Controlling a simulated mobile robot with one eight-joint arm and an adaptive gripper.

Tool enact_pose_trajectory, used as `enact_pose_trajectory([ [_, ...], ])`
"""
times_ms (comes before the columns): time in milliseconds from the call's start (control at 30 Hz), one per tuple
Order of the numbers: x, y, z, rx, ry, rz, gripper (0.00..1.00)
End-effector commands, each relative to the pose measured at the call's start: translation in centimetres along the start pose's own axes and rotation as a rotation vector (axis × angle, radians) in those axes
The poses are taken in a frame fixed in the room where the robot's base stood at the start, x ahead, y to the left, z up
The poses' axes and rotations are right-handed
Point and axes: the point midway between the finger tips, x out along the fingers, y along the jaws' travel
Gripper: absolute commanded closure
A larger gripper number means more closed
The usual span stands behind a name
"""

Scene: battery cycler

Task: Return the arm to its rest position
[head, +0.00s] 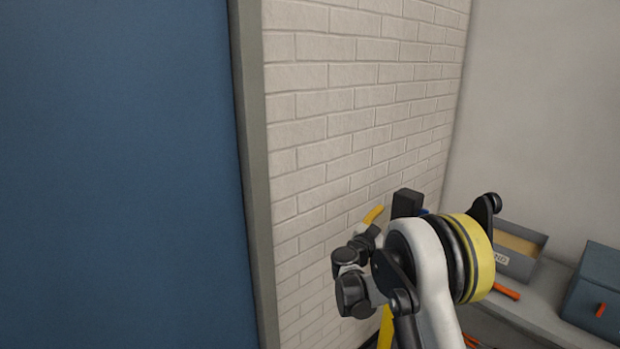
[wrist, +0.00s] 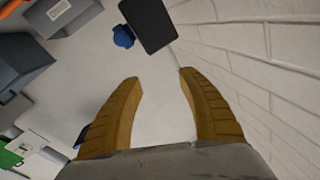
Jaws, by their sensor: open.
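My gripper (wrist: 160,78) is open in the wrist view, with two yellow-brown ribbed fingers apart and nothing between them. In the head view my arm is folded at the lower right, in front of the white brick wall. A yellow finger (head: 373,215) of my gripper shows there beside a black block, close to the wall; the rest of the gripper is mostly hidden behind my arm.
A blue panel (head: 120,170) with a grey edge fills the left. The white brick wall (head: 340,110) stands beside my arm. A grey bench (head: 545,310) at the right bears an open grey box (head: 525,262), a blue-grey box (head: 598,290) and orange-handled tools (head: 505,291).

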Motion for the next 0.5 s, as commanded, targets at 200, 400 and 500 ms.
enact_pose_trajectory([
  [200, -4.0, -7.7, -12.3, -0.007, -0.012, -0.366, 0.53],
  [400, -11.9, -10.2, -18.0, -0.079, -0.162, -0.649, 0.53],
  [500, -16.7, -9.3, -18.9, -0.139, -0.277, -0.747, 0.53],
])
